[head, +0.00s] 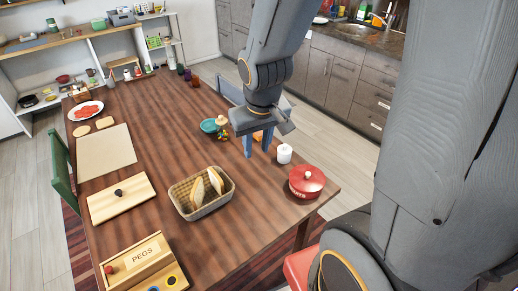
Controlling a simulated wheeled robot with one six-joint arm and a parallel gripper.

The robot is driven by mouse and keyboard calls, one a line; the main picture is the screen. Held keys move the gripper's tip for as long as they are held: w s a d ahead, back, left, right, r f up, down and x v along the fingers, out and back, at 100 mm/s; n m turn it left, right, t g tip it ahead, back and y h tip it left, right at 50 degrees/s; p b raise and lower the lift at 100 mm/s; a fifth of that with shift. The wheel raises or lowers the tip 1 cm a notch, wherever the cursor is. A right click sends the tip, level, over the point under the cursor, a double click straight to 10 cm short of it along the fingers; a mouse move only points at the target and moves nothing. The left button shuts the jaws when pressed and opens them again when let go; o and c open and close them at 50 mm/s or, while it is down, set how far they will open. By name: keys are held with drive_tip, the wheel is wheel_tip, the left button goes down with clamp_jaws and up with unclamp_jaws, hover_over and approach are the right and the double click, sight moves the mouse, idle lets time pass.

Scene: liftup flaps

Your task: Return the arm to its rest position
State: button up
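My gripper (257,153) points down over the far right part of the wooden table (160,154). Its two blue fingers are apart, with the table top visible between their tips, and they hold nothing that I can see. A small orange thing (258,136) shows between the fingers higher up, seemingly behind them. My grey arm reaches in from the right and hides part of the table's far edge. The height of the fingertips above the table is hard to judge.
Near the gripper are a white cylinder (284,154), a red lidded pot (307,181) and a teal dish (210,125). A bread basket (202,205), a PEGS box (145,264), and a knobbed board (121,198) stand nearer. A green chair (62,168) is left.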

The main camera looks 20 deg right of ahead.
drive_tip(key=s, duration=0.1)
drive_tip(key=s+r, duration=0.1)
drive_tip(key=s, duration=0.1)
drive_tip(key=shift+s+d+r+m+g, duration=0.1)
drive_tip(key=shift+s+r+m+g, duration=0.05)
drive_tip(key=shift+r+m+g, duration=0.15)
wheel_tip(320, 180, down, 9)
drive_tip(key=g+b, duration=0.1)
drive_tip(key=b, duration=0.6)
drive_tip(key=shift+r+b, duration=0.15)
drive_tip(key=shift+b, duration=0.15)
